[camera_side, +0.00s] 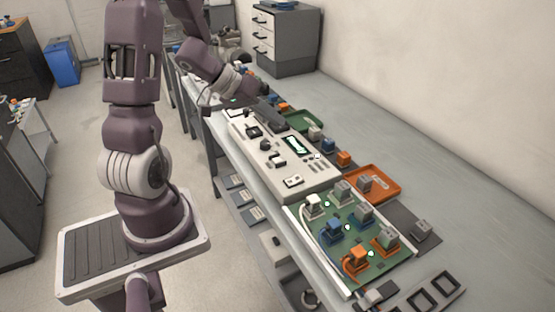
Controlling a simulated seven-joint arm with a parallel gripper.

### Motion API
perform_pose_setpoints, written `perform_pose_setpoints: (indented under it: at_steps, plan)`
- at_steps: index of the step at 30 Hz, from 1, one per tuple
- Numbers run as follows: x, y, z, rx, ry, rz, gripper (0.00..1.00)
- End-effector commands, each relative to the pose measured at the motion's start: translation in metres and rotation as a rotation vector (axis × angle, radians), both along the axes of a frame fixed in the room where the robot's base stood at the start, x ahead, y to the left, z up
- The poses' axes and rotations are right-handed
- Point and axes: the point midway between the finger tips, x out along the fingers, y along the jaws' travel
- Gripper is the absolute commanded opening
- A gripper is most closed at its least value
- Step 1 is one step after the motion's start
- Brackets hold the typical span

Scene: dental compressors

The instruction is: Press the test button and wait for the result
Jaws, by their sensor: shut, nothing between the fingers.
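A long pale grey test unit (310,179) lies on the bench, with a small lit display (295,145) and several dark and white fittings on its top. A small white round spot (317,156) shows by the display; I cannot tell whether it is the test button or a lamp. My gripper (264,90) is beyond the far end of the unit, above the bench, apart from the display. It is small and dark here; its fingers are shut and hold nothing that I can see. The display's text is too small to read.
A green board (341,253) with white, blue, orange and grey connectors and several lit spots stands at the near end. An orange tray (386,188) and a green tray (304,121) lie along the wall side. The bench (445,235) is bare at right.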

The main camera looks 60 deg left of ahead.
Motion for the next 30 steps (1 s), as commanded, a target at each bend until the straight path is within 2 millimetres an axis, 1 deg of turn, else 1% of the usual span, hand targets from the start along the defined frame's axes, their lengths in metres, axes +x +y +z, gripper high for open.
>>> perform_pose_setpoints:
  at_steps: [10,13,17,24,30]
  plan:
    - [-0.002,-0.001,-0.002,-0.013,0.004,-0.004,0.00]
    - [-0.001,-0.001,-0.008,-0.015,0.005,-0.003,0.00]
    - [-0.002,-0.001,-0.025,-0.017,0.006,-0.001,0.00]
    - [-0.002,-0.002,-0.061,-0.016,0.006,-0.002,0.00]
    - [-0.001,-0.001,-0.082,-0.014,0.004,-0.003,0.00]
